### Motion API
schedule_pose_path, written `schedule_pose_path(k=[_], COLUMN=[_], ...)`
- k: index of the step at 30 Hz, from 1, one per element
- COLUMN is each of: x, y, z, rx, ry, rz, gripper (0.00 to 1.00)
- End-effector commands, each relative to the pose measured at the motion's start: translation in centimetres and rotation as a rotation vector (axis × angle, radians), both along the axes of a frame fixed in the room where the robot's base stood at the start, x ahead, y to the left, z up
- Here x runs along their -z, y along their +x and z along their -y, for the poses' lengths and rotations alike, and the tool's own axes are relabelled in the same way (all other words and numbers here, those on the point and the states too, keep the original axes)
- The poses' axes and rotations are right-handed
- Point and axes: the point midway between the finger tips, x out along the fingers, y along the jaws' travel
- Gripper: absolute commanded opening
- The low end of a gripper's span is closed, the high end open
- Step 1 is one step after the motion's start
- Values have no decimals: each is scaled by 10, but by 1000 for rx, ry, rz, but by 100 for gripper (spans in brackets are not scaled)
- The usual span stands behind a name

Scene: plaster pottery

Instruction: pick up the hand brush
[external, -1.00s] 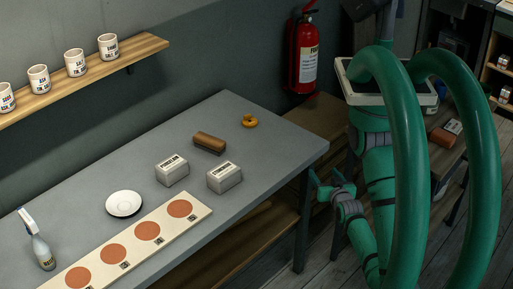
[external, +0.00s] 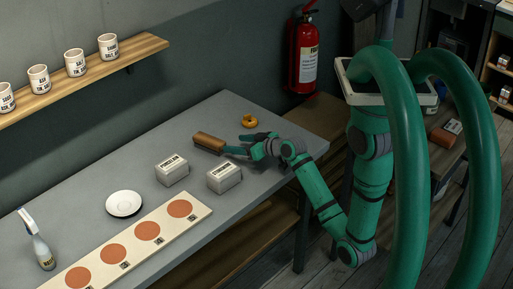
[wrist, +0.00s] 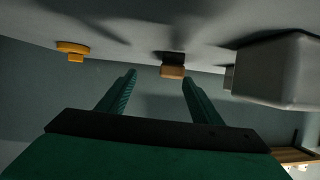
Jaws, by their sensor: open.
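The hand brush (external: 209,142) looks like a brown block lying on the grey table (external: 130,160), near its back. My gripper (external: 234,146) is low over the table just right of the brush, its fingers pointing toward it. In the wrist view, my gripper (wrist: 159,78) is open and empty. The brush (wrist: 173,71) shows end-on in the gap between the fingers, nearer the right finger, and seems to lie beyond the fingertips. I cannot tell whether a finger touches it.
A yellow ring-shaped thing (external: 249,121) lies behind my gripper. Two pale labelled blocks (external: 172,171) (external: 224,177) stand in front of the brush.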

Motion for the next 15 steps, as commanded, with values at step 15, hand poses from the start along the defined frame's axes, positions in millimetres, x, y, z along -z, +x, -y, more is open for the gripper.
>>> schedule_pose_path(k=[15], x=[11], y=[14], z=[-61], rx=[-108], ry=[-34], rz=[10], gripper=[59])
